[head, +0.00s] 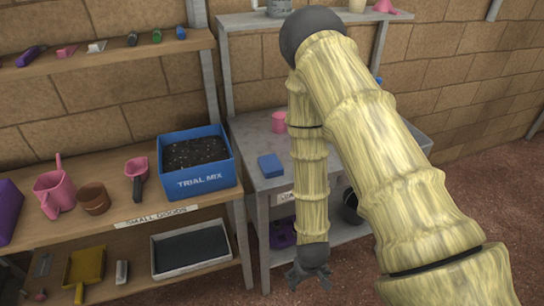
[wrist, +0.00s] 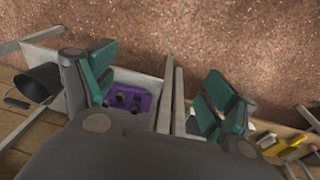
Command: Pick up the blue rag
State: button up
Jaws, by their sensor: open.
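The blue rag (head: 271,165) looks like a small folded blue block. It lies on the grey bench (head: 250,130) in the head view, to the right of the blue trial mix box. My gripper (head: 310,275) hangs low in front of the bench, below and to the right of the rag, apart from it. In the wrist view my gripper (wrist: 165,95) has its two teal-padded fingers spread wide with nothing between them. The rag does not show in the wrist view.
A blue box of dark soil (head: 206,182) stands left of the rag on the wooden shelf. A pink cup (head: 279,122) stands behind the rag. A purple tray (wrist: 130,100) sits on the lower shelf. My arm hides part of the bench's right side.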

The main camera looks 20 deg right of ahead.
jog(key=w+r+t+p, duration=0.1)
jog(key=w+r+p, duration=0.3)
jog(key=w+r, duration=1.2)
jog(key=t+y, duration=0.1)
jog(key=t, duration=0.1)
send_near(271, 162)
jog(key=shift+a+p+x, duration=0.15)
jog(key=shift+p+x, duration=0.15)
jog(key=shift+x, duration=0.7)
jog(key=shift+a+p+x, duration=0.1)
jog(key=shift+p+x, duration=0.15)
jog(key=shift+x, duration=0.7)
jog(key=shift+p+x, duration=1)
jog(key=shift+x, duration=0.9)
jog(key=shift+w+d+f, duration=0.15)
jog(key=shift+w+f, duration=0.1)
jog(key=shift+f, duration=0.4)
jog(key=shift+f, duration=0.2)
jog(key=c, duration=1.1)
